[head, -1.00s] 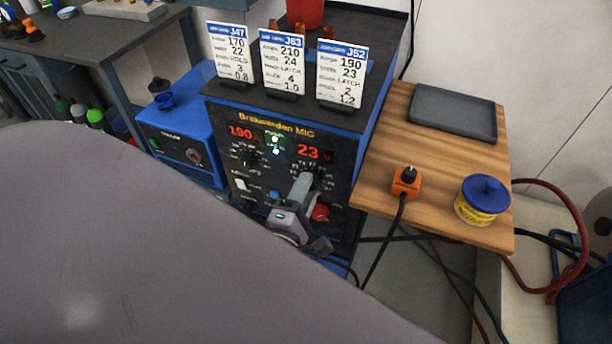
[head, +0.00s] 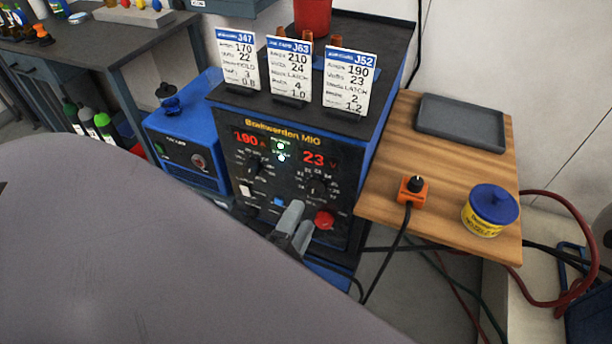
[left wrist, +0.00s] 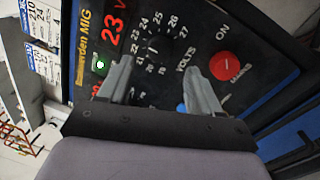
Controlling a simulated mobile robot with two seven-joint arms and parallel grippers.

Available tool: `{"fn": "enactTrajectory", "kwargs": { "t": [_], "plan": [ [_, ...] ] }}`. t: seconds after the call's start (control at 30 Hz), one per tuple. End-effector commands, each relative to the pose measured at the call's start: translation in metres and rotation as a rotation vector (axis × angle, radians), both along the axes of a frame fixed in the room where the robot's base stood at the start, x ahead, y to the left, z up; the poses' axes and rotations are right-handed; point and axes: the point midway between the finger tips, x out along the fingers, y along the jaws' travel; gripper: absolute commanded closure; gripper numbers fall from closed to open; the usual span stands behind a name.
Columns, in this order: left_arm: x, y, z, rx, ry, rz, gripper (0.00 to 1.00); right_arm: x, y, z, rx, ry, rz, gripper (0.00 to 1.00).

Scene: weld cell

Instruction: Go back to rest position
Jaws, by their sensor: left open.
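My left gripper (head: 292,232) is in front of the lower part of the welder's front panel, low in the head view. In the left wrist view its two fingers (left wrist: 160,88) stand apart with nothing between them. The black and blue welder (head: 262,220) reads 190 A and 23 V in red. Its volts knob (head: 318,186) and red mains knob (head: 324,220) show clear of the fingers. The volts knob also shows beyond the fingers in the left wrist view (left wrist: 158,47). My right gripper is in neither view.
Three job cards stand on the welder, J47 (head: 238,60), J63 (head: 289,70) and J52 (head: 348,80). A wooden side shelf (head: 440,165) holds a grey tray (head: 460,122), an orange switch box (head: 412,191) and a blue-lidded yellow tub (head: 490,209). A blue unit (head: 185,138) stands left.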

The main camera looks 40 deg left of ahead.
Motion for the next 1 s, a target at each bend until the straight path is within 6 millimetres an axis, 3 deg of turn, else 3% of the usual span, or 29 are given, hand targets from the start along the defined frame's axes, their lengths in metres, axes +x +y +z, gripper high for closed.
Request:
{"fn": "enactTrajectory", "kwargs": {
  "t": [0.17,0.77,0.87,1.0],
  "plan": [
    [-0.010,-0.002,-0.001,-0.001,0.000,-0.001,0.36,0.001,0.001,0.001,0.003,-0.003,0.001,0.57],
    [-0.009,-0.005,0.001,0.022,0.006,-0.012,0.36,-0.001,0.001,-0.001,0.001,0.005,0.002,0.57],
    [-0.008,-0.015,0.006,0.128,0.038,-0.068,0.36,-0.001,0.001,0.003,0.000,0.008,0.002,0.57],
    [-0.010,-0.042,0.009,0.470,0.137,-0.231,0.36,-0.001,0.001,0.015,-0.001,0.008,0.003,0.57]
  ]
}}
